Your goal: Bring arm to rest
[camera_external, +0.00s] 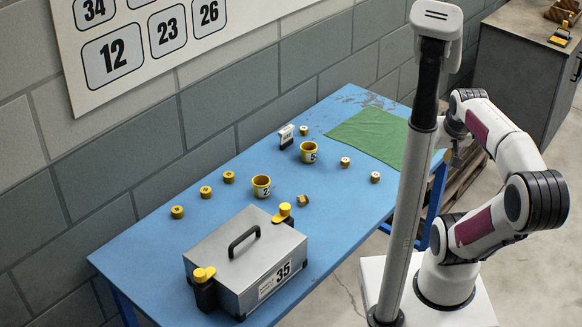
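My gripper (456,157) hangs at the end of my arm, near the right edge of the blue table and just right of the pale upright post. It is small in the picture and partly hidden by the post and my wrist. I cannot tell whether its fingers are open or shut, and no held thing shows. My arm is bent, with its elbow out to the right and its forearm rising back toward the post.
The blue table (160,235) bears a grey case (225,250), two yellow cups (261,187) (308,152), several small yellow-and-brown pieces (177,212), a white numbered block (286,136) and a green cloth (372,137). The post (405,215) stands close to my arm. A grey cabinet (520,75) is behind.

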